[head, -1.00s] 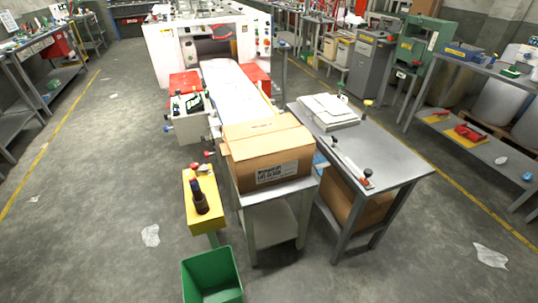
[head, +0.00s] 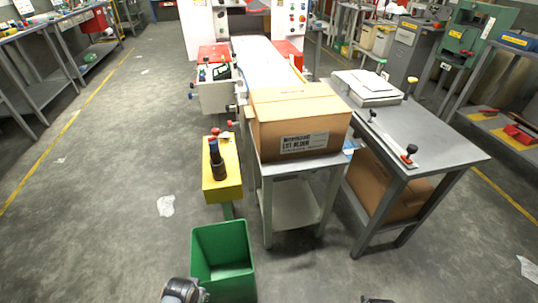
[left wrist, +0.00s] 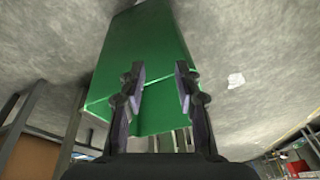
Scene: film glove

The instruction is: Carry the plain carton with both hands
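A brown carton (head: 298,125) with a printed white label on its front sits on a grey metal stand (head: 295,205) at the end of the white conveyor. A second brown carton (head: 395,190), with no label visible, is low under the grey table at the right, partly hidden by its top and legs. My left gripper (left wrist: 160,88) is open and empty in the left wrist view, with a green bin (left wrist: 140,60) behind its fingers. In the head view only part of my left arm shows at the bottom edge. A dark tip of my right gripper (head: 376,300) barely shows there.
The green bin (head: 222,248) stands on the floor in front of the stand. Floor at the left is open.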

